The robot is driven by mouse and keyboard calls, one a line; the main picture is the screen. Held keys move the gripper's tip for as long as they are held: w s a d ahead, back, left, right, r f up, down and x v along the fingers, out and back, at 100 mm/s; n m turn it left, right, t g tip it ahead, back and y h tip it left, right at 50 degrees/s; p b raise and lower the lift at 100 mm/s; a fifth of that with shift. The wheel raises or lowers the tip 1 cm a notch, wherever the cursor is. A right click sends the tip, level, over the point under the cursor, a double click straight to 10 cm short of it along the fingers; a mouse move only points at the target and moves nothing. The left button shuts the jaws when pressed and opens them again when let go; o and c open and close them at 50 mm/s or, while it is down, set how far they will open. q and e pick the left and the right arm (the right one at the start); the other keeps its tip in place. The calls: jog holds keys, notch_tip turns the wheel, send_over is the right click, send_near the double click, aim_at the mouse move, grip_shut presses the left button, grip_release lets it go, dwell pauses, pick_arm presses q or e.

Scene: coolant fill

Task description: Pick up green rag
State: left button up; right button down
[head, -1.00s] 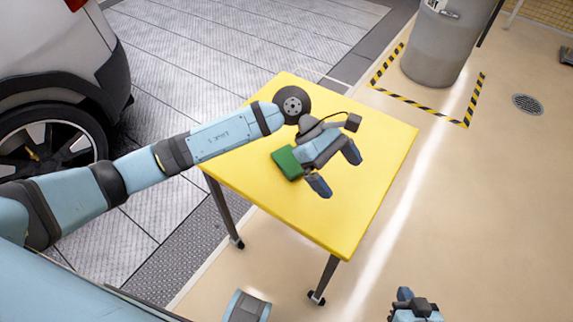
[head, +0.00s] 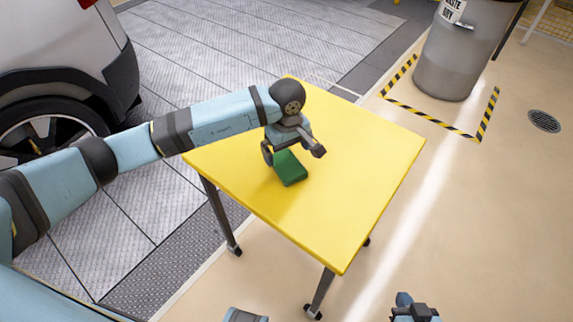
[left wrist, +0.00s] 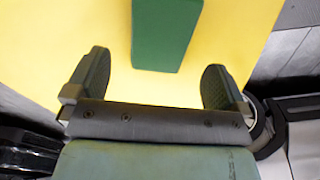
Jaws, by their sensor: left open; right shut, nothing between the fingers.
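The green rag (head: 290,170) is a folded block lying on the yellow table (head: 345,190). My left gripper (head: 287,160) is over the table right at the rag, and its wrist hides part of the rag in the head view. In the left wrist view the left gripper (left wrist: 157,85) is open, with its two fingers wide apart. The rag (left wrist: 166,35) lies ahead of the gap between them, apart from both fingers. My right gripper (head: 414,308) is at the bottom edge of the head view, away from the table, shut and empty.
The rest of the yellow tabletop is bare. A grey waste bin (head: 452,50) stands on the floor behind, inside black-and-yellow tape (head: 430,118). A parked car (head: 60,70) is at the left. A floor drain (head: 544,121) is at the right.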

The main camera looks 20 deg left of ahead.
aim_at(287, 163)
pick_arm(q)
jog(key=shift+w+a+f, duration=0.1)
jog(key=shift+f, duration=2.6)
jog(key=c, duration=1)
jog(key=shift+c, duration=0.2)
jog(key=shift+r, duration=0.1)
notch_tip(287, 163, up, 20)
